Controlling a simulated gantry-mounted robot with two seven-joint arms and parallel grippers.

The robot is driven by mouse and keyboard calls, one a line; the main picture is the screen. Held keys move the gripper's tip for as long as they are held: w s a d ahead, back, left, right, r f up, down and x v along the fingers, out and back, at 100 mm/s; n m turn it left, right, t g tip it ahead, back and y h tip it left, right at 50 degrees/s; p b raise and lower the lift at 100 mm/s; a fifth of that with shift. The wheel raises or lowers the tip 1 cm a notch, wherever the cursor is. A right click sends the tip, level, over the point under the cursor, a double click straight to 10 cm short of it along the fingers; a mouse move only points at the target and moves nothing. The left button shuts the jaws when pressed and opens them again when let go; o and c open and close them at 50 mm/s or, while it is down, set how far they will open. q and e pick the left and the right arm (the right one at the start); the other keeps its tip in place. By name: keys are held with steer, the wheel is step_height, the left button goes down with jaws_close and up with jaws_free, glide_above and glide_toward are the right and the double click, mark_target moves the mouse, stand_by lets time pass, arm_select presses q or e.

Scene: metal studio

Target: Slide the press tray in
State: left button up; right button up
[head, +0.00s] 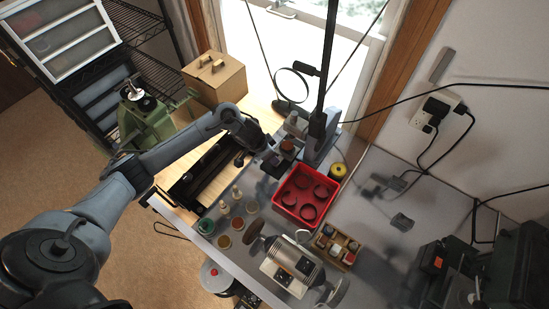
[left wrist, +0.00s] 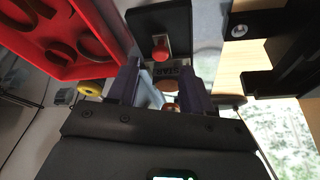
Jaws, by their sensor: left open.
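A grey press (head: 322,143) stands on the bench near the window, just right of my left gripper (head: 272,158). A small brown block (head: 287,145) sits at the press's front beside my gripper. I cannot clearly make out the press tray or how far out it is. In the left wrist view my left gripper (left wrist: 160,88) has its two dark fingers apart with nothing visibly held between them. Brown round parts (left wrist: 168,84) show between and behind the fingers. My right gripper is not in view.
A red bin (head: 290,214) with dark rings lies close in front of the press. A yellow roll (head: 338,170) is beside it. A black frame (head: 207,172) lies to the left. Small jars, a grinder (head: 293,262) and a wooden box (head: 335,247) stand nearer.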

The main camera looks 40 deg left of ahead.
mark_target(283, 153)
arm_select(q)
steer(key=shift+x, duration=2.3)
steer(key=shift+w+r, duration=0.1)
jaws_close()
